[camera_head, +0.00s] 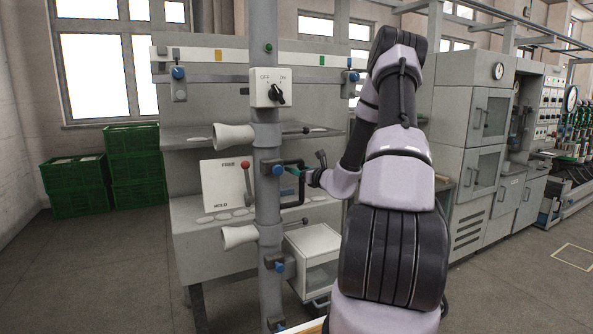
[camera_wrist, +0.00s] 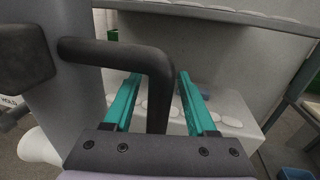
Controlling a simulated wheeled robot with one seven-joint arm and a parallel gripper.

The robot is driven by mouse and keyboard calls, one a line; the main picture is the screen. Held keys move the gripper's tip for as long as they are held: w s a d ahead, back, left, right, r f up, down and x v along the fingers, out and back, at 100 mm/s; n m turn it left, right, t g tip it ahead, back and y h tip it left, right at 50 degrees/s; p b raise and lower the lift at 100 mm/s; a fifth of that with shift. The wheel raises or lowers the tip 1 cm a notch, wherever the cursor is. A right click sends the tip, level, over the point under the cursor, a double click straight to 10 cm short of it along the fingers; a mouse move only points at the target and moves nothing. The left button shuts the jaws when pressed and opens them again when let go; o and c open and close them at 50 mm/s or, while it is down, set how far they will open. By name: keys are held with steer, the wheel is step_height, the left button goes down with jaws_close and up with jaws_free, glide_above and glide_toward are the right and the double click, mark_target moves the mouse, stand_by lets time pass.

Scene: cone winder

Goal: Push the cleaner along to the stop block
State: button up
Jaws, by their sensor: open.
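The cleaner is seen as a tall grey upright tube (camera_head: 267,140), with white trumpet nozzles, blue knobs and an OFF/ON switch box. A black bracket handle (camera_head: 291,163) sticks out to its right at mid-height. My gripper (camera_head: 297,172) is at this handle, its teal fingers partly hidden. In the wrist view the handle (camera_wrist: 110,52) runs from the tube and bends down between the fingers of my gripper (camera_wrist: 159,76). The fingers are open, with a gap on each side of the bar. I cannot make out the stop block in either view.
A grey machine bench (camera_head: 215,250) with a sloped panel and shelf stands behind the tube. Green crates (camera_head: 135,150) are stacked at the left wall. Grey cabinets (camera_head: 470,130) stand at the right. The floor (camera_head: 110,270) at the left front looks clear.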

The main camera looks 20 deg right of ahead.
jaws_close()
stand_by(1.4)
